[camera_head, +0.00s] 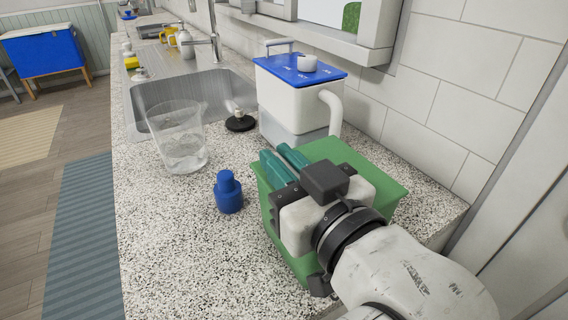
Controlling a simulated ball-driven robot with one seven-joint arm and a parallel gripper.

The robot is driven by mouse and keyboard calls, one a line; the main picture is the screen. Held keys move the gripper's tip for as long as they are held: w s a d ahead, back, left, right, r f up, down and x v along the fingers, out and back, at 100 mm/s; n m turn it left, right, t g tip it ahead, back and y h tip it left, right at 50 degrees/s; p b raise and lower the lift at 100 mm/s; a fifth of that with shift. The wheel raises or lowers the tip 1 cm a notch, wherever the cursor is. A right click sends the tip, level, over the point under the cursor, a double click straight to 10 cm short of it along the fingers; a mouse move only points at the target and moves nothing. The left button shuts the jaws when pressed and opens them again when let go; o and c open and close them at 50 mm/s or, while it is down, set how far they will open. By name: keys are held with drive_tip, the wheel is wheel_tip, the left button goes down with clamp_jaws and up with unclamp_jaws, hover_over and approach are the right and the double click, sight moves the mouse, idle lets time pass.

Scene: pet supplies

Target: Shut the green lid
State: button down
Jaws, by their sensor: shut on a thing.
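A green box (301,266) stands on the speckled counter at the lower right. Its green lid (356,158) shows as a flat, slightly tilted panel behind and to the right of my gripper. My gripper (274,153) reaches over the box, its teal fingers pointing away from me. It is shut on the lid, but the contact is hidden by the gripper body. My wrist and arm also cover the box's front and right side, so I cannot tell how far the lid stands open.
A white container with a blue top (298,69) stands just behind the box. A blue bottle (228,191) and a clear glass (178,136) stand to the left. The sink (188,92) lies further back. A tiled wall (450,85) borders the right. The front left counter is clear.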

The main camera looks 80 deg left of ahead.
drive_tip(key=shift+f, duration=0.15)
drive_tip(key=c, duration=1.1)
unclamp_jaws()
drive_tip(key=v, duration=1)
drive_tip(key=shift+d+b, duration=0.35)
drive_tip(key=shift+d, duration=0.05)
